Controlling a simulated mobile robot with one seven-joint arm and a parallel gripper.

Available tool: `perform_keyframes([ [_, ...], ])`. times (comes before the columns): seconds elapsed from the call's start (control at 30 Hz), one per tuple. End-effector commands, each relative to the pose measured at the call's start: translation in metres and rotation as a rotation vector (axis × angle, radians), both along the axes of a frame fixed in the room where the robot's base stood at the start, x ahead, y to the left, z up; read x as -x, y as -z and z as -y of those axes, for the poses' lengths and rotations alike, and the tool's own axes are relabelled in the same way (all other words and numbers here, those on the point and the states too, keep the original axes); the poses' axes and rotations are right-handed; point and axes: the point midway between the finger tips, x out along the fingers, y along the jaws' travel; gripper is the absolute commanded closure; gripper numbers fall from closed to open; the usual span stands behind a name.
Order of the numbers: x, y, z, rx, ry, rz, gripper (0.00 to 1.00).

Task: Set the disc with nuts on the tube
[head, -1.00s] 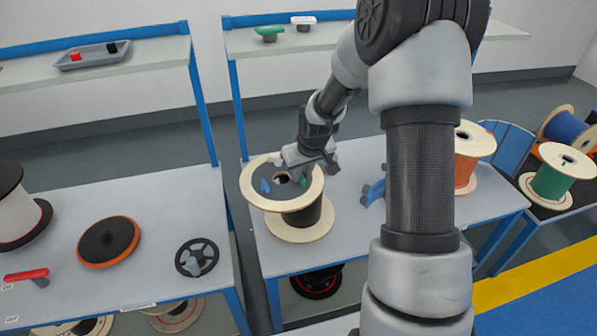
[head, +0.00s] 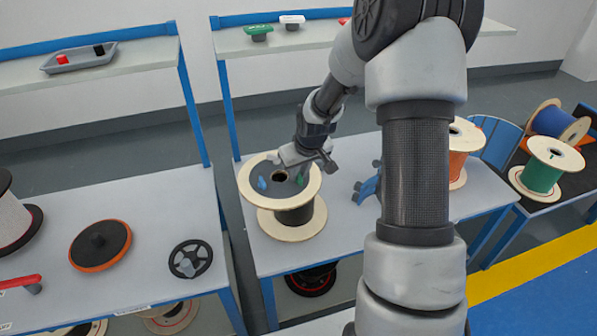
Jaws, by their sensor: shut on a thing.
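The disc with nuts (head: 247,178) has a pale wooden rim, a dark middle with a centre hole, and a blue nut (head: 262,183) and a green nut (head: 300,181) on top. It sits over the dark tube (head: 297,215), which stands on a pale round flange (head: 306,232) on the middle table. The disc is a little left of the flange's centre in the picture. I cannot tell whether the disc touches the tube. My gripper (head: 301,172) reaches down from the back right, shut on the disc near the green nut. The fingertips are partly hidden.
A blue stand (head: 368,188) and an orange spool (head: 463,150) are to the right on the middle table (head: 345,220). The left table holds an orange-rimmed disc (head: 100,245), a black handwheel (head: 189,260) and a red handle (head: 18,283). Shelves with small parts stand behind.

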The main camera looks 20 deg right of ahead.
Motion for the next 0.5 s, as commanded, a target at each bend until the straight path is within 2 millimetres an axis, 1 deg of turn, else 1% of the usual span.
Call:
perform_keyframes([
  [0.03,0.0074,0.0086,0.0044,0.003,0.004,-0.022,1.0],
  [0.23,0.0066,0.0083,0.0063,0.002,0.005,-0.022,1.0],
  [0.5,0.0026,0.0076,0.0144,0.002,0.006,-0.02,1.0],
])
